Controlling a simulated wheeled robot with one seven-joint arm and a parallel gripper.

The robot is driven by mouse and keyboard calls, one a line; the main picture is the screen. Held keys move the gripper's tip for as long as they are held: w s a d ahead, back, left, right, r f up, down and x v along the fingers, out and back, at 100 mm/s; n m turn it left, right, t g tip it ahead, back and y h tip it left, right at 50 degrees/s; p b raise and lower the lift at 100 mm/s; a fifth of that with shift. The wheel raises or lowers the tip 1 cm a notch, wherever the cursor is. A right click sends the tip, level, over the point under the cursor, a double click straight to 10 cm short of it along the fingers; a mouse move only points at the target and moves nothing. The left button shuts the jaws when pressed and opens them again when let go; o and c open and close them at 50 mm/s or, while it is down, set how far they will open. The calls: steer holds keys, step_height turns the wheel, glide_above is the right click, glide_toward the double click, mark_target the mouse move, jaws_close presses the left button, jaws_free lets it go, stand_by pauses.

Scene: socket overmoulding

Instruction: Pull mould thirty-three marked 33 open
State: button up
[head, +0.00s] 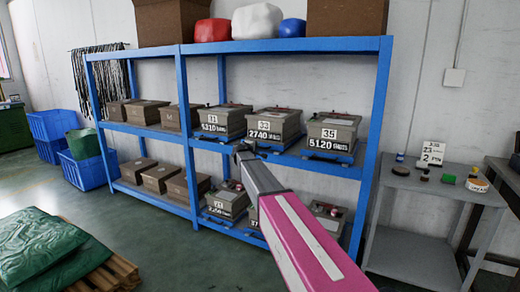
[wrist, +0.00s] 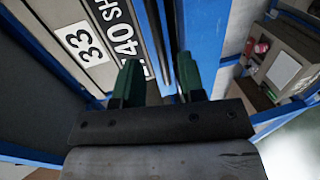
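Mould 33 (head: 272,125) is a grey-beige block on the blue rack's middle shelf, between the moulds marked 31 or similar and 35. Its front carries a 33 label and the number 2740. In the wrist view the mould's face (wrist: 85,75) fills the upper left, with the 33 label turned sideways. My gripper (head: 243,150) is just below and in front of it. In the wrist view its two green fingers (wrist: 158,85) stand apart. A dark bar and a blue edge show beyond the gap; I cannot tell whether the fingers touch them.
The mould marked 35 (head: 331,133) sits close on the right. More moulds (head: 229,199) stand on the shelf below, partly behind my arm. The rack's blue post (head: 368,150) is to the right, then a grey table (head: 415,185) with small items. The floor at left front holds green bags (head: 45,250).

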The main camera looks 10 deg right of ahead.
steer(key=x, duration=0.5)
jaws_close()
steer(key=f+v, duration=0.3)
steer(key=v, duration=1.2)
steer(key=s+f+v, duration=0.1)
steer(key=f+v, duration=0.2)
steer(key=v, duration=1.3)
steer(key=a+f+v, duration=0.1)
steer(key=f+v, duration=0.2)
steer(key=v, duration=1.2)
steer(key=shift+s+a+f, duration=0.2)
steer(key=shift+s+f, duration=0.05)
steer(key=shift+s, duration=0.3)
jaws_free()
